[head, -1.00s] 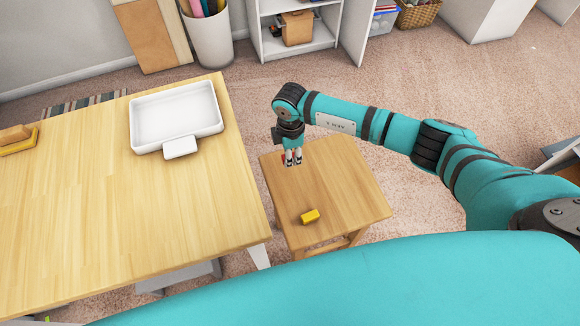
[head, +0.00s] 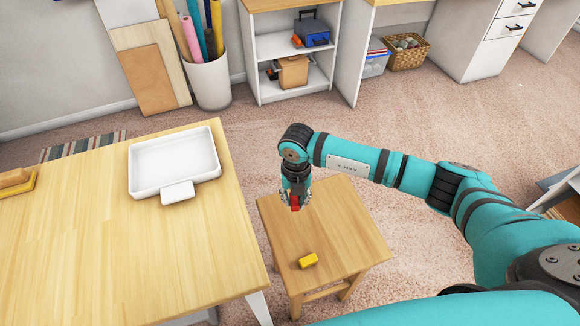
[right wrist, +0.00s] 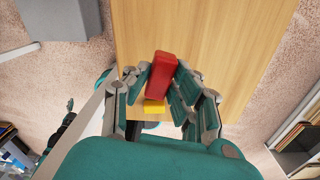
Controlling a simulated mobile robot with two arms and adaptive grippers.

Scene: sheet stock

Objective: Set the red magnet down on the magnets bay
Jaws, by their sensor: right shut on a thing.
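The red magnet (right wrist: 161,74) is a red block held between the fingers of my right gripper (right wrist: 160,88). In the head view the red magnet (head: 295,203) shows at the tips of my right gripper (head: 296,200), over the far left part of the small wooden stool (head: 345,225). I cannot tell how far it is above the stool top. A white tray (head: 134,172) with a front tab (head: 178,192) stands on the light wooden table and looks empty. I can read no label marking a magnets bay. My left gripper is not in view.
A yellow block (head: 309,260) lies on the stool near its front; it also shows in the right wrist view (right wrist: 154,106). The table (head: 110,255) is left of the stool, with clear room around the tray. A yellow-edged wooden item (head: 17,183) lies at its left edge.

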